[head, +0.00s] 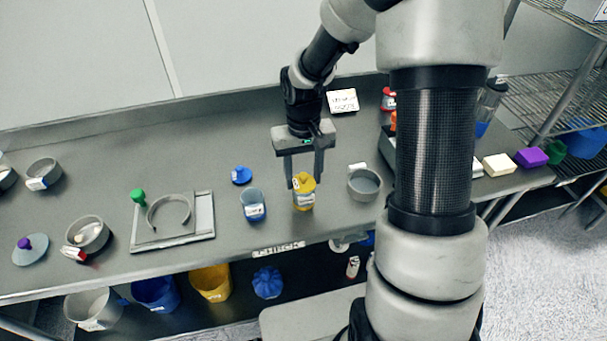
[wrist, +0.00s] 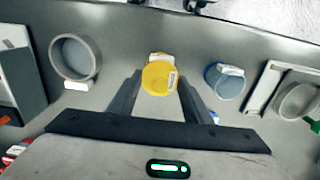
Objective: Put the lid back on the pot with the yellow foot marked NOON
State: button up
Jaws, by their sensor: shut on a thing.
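The yellow lid (head: 305,181) is directly over a small pot (head: 304,201) with a yellow foot and a white label, on the table's middle. The label's writing is too small to read. My gripper (head: 304,183) points down with its fingers on either side of the lid and is shut on it. In the wrist view the yellow lid (wrist: 159,78) is between the fingertips and hides most of the pot. I cannot tell whether the lid is fully seated. A blue-footed pot (head: 254,206) stands open to the left, with a blue lid (head: 241,175) lying behind it.
A grey round dish (head: 364,184) stands close to the right of the yellow pot. A sieve ring on a board (head: 172,218) with a green knob is at the left. A white card (head: 343,101) stands behind. Bins (head: 210,282) sit below the table's front edge.

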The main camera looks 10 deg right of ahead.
dwell(0.4)
jog(key=o, duration=1.6)
jog(key=shift+r+p, duration=2.55)
jog(key=shift+r, duration=0.95)
grip_shut()
jog(key=shift+f, duration=0.25)
